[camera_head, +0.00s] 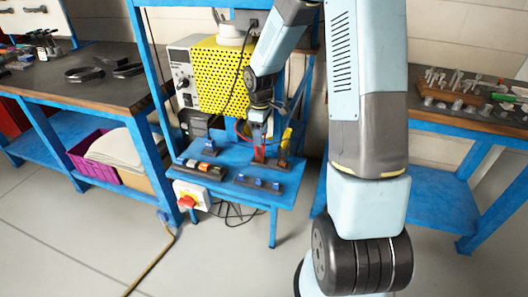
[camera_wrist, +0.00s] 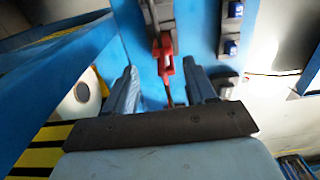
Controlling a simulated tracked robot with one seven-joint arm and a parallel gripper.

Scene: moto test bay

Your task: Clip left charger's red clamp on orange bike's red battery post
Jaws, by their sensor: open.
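A red clamp (camera_wrist: 165,62) lies between the two fingers of my open gripper (camera_wrist: 160,72) in the wrist view. Its far end meets a dark holder (camera_wrist: 158,28), and a thin cable-like strip trails from its near end. I cannot tell whether the fingers touch it. In the head view my gripper (camera_head: 259,116) points down above the red clamp (camera_head: 259,150), at the back right of a small blue table (camera_head: 225,178). I cannot tell which charger the clamp belongs to. I see neither the orange bike nor its red battery post.
Dark blocks with orange and blue parts (camera_head: 200,168) and blue parts (camera_head: 258,184) sit on the table. A yellow perforated guard (camera_head: 220,75) stands behind, beside blue uprights. A yellow object (camera_head: 286,138) is close right of the clamp.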

